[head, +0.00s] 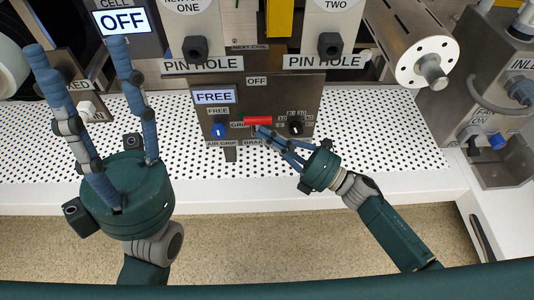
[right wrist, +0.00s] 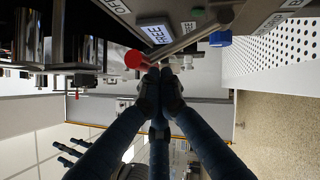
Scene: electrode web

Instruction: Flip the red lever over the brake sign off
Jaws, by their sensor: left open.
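The red lever (head: 258,120) lies horizontally on the grey control panel, below the lit FREE display (head: 214,96). The sign under the lever is mostly covered by my right fingers, so I cannot read it fully. My right gripper (head: 259,131) has its fingertips together just below the lever. In the right wrist view the fingertips (right wrist: 163,75) meet close beside the lever's round red end (right wrist: 133,59); I cannot tell whether they touch it. My left gripper (head: 79,45) is open and empty at the left, in front of the OFF screen (head: 122,21).
A blue knob (head: 218,131) and a black dial (head: 295,126) flank the lever on the panel. PIN HOLE blocks (head: 203,65) stand above. A white flanged roller (head: 422,62) is at the upper right. The white perforated deck (head: 380,135) is clear to the right.

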